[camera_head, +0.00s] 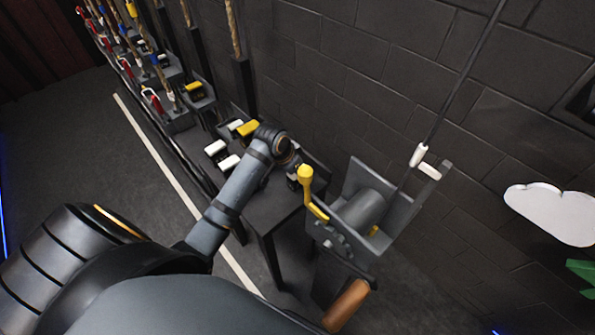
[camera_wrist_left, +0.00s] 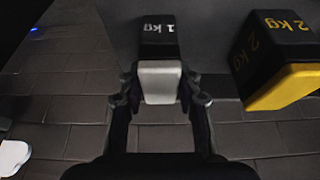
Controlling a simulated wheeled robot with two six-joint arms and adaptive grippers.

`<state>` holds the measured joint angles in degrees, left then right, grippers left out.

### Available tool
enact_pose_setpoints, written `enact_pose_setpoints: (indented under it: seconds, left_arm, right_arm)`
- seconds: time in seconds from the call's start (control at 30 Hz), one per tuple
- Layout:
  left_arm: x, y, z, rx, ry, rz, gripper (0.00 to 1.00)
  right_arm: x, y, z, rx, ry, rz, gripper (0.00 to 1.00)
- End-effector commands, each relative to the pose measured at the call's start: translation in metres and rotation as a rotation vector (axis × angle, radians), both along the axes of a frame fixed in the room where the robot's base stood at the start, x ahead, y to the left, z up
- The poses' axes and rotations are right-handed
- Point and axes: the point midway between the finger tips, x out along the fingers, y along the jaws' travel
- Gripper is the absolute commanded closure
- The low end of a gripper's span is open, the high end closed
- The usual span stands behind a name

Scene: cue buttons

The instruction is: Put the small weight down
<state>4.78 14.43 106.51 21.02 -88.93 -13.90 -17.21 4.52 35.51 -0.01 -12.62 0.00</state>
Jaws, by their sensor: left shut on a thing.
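The small weight (camera_wrist_left: 160,80), black with a "1 kg" mark and a pale grey-white part, is between the fingers of my left gripper (camera_wrist_left: 160,98) in the left wrist view. The gripper is shut on it. In the head view my left gripper (camera_head: 293,180) is over the far right part of the dark table (camera_head: 262,214), just left of the winch's yellow crank. The held weight is mostly hidden there, and I cannot tell whether it touches the tabletop. A larger black and yellow 2 kg weight (camera_wrist_left: 280,62) is to its right in the wrist view. My right gripper is not in view.
White-topped weights (camera_head: 215,148) and a yellow-topped weight (camera_head: 247,128) are on the table left of my wrist. A brick wall (camera_head: 340,60) is behind.

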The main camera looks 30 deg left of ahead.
Motion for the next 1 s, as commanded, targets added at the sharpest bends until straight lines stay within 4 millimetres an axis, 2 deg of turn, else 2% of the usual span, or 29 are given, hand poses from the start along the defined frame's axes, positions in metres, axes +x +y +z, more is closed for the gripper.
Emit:
enact_pose_setpoints:
  seconds: [0.17,0.2,0.33,0.7,0.83,1.0]
  left_arm:
    - [0.001,0.000,0.001,0.000,-0.005,-0.001,1.00]
    - [0.000,0.000,-0.001,0.000,0.000,0.000,0.62]
    - [0.000,0.000,-0.001,0.000,0.000,0.000,0.45]
    - [-0.001,0.001,0.005,0.002,-0.002,0.000,0.44]
    - [-0.009,0.005,0.027,0.004,-0.003,-0.001,0.44]
    - [-0.024,0.011,0.067,0.007,-0.005,-0.001,0.44]
  right_arm:
    - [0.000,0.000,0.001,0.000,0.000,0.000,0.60]
    - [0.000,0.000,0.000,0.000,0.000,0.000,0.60]
    - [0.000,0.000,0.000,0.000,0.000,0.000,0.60]
    - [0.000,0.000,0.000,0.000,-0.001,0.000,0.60]
    - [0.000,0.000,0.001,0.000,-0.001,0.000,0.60]
    - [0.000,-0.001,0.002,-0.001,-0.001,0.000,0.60]
